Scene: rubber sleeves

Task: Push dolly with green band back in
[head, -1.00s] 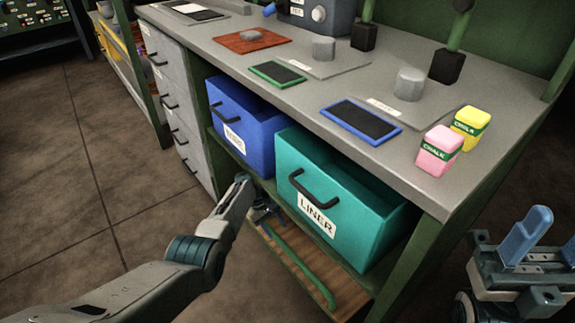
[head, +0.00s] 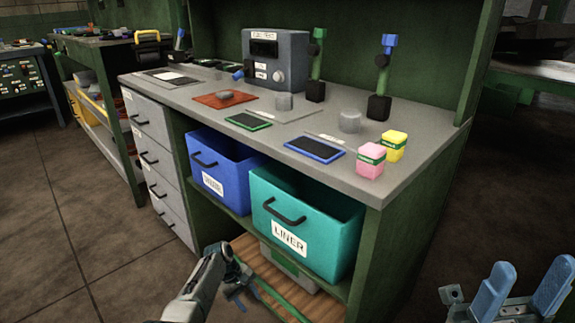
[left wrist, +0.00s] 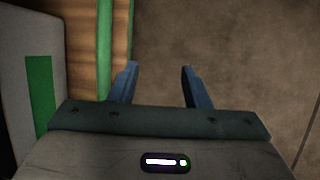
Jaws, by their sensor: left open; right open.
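Low under the bench, a wooden slatted platform (head: 275,287) with a green front edge carries a grey box (head: 302,277) with a green band. In the left wrist view, the box (left wrist: 15,95), its green band (left wrist: 38,100), the wood (left wrist: 84,45) and the green edge (left wrist: 104,50) fill the left side. My left gripper (head: 240,293) is open and empty just in front of the platform; its fingers (left wrist: 159,68) point past the green edge over bare floor. I cannot tell whether a finger touches the edge. My right gripper (head: 538,264) is open and empty at the lower right.
Above the platform, a blue bin (head: 221,181) and a teal bin (head: 290,236) marked LINER sit on a shelf. Grey drawers (head: 152,150) stand to the left. The benchtop (head: 215,110) holds pads and chalk boxes. The floor (head: 75,220) in front is open.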

